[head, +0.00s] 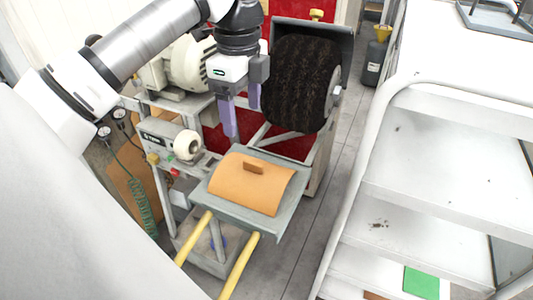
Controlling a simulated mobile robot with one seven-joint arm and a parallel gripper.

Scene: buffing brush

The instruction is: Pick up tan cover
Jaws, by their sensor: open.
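The tan cover (240,187) is a curved tan sheet with a small brown block handle (253,167) on top. It lies on a grey tray (275,222) at the front of the buffing machine. My gripper (243,118) points down with two purple fingers spread apart and nothing between them. It is above and behind the cover in the picture, beside the large black brush, and apart from the cover.
The large dark brush wheel (301,84) stands right of my gripper. A white roller (187,146) sits left of the cover. Yellow handles (238,266) stick out in front of the tray. White shelving (430,158) fills the right side, with grey floor (322,205) between.

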